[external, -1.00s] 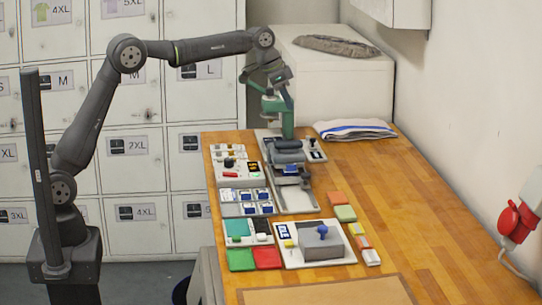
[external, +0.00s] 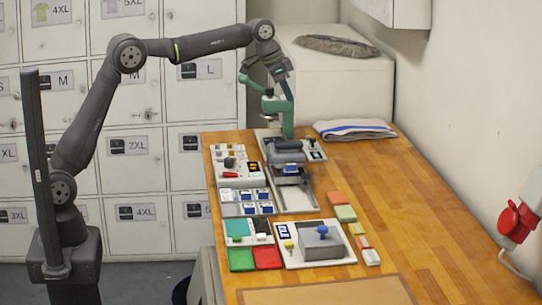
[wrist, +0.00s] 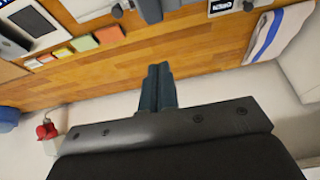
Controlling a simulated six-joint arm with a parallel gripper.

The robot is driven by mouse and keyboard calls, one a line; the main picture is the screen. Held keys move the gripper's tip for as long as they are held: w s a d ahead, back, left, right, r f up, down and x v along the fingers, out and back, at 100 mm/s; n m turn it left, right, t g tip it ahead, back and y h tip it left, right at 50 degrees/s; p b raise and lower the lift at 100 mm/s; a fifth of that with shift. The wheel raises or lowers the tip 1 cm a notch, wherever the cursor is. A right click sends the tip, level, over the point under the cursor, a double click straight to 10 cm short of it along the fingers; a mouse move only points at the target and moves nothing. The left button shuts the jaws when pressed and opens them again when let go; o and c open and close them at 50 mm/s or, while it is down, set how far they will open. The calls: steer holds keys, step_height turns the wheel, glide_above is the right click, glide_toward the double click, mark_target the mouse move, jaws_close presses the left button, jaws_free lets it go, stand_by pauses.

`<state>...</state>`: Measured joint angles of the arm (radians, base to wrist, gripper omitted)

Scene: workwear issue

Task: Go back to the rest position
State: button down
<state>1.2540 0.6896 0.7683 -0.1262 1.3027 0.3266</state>
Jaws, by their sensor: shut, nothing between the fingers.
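My gripper (external: 281,72) is above the green press (external: 286,112) at the far end of the wooden workbench. In the wrist view its dark fingers (wrist: 157,72) are together with nothing between them. The press stands upright behind a grey padded block on its base, and the arm's end overlaps its upper part in the external view. My arm is raised and reaches across from the left.
A panel with a red part (external: 229,174), green and red squares, and a white tray with a grey block (external: 322,247) lie in front. A folded striped cloth (external: 354,129) lies right of the press. The bench's right side is clear. A red plug (external: 518,218) is on the wall.

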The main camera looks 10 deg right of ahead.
step_height(320, 180, down, 7)
steer(key=shift+r, duration=0.15)
stand_by(0.7)
